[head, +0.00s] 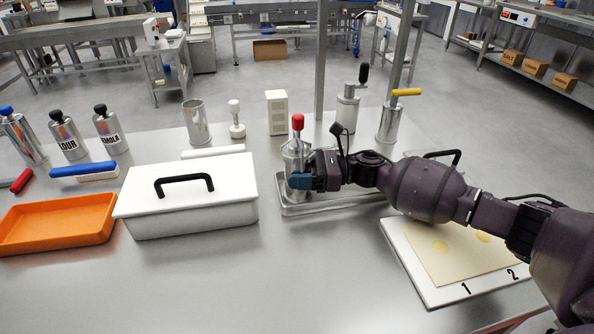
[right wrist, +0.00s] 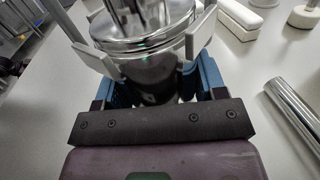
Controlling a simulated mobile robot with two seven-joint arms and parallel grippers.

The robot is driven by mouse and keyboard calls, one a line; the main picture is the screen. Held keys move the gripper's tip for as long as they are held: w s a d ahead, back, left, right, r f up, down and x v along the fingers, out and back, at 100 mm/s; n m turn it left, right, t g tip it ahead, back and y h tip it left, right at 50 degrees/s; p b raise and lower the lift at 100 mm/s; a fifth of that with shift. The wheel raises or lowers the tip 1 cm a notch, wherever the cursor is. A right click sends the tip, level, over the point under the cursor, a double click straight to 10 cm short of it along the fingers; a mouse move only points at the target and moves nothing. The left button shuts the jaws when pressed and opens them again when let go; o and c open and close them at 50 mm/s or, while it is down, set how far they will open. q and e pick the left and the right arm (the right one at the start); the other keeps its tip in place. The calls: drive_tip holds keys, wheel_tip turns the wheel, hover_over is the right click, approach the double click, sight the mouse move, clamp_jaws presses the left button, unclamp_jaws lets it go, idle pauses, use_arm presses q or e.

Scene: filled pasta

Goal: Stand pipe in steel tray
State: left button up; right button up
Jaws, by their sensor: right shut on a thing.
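The pipe, a steel cylinder with a red top (head: 297,123), stands upright at the centre of the head view. My right gripper (head: 299,181) is shut around its body. In the right wrist view, the pipe's shiny round upper part (right wrist: 145,45) sits between the fingers of my right gripper (right wrist: 148,72). The steel tray (head: 290,210), shallow and grey, lies directly below the pipe and gripper. The gripper hides the pipe's lower end, so I cannot tell whether it touches the tray floor. My left gripper is not in view.
A white lidded box (head: 190,212) stands just left of the tray, with an orange tray (head: 60,222) beyond it. A white numbered board (head: 415,270) with a dough sheet lies at right under my arm. Steel canisters (head: 390,122) stand behind. The front middle table is clear.

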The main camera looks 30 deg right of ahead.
drive_tip(key=shift+f, duration=0.1)
drive_tip(key=o, duration=1.2)
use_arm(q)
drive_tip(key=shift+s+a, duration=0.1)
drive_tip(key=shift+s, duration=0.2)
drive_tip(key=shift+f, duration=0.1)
use_arm(e)
drive_tip(key=shift+r, duration=0.2)
drive_tip(key=v, duration=0.7)
drive_tip(key=shift+s+d, duration=0.1)
drive_tip(key=shift+d, duration=0.15)
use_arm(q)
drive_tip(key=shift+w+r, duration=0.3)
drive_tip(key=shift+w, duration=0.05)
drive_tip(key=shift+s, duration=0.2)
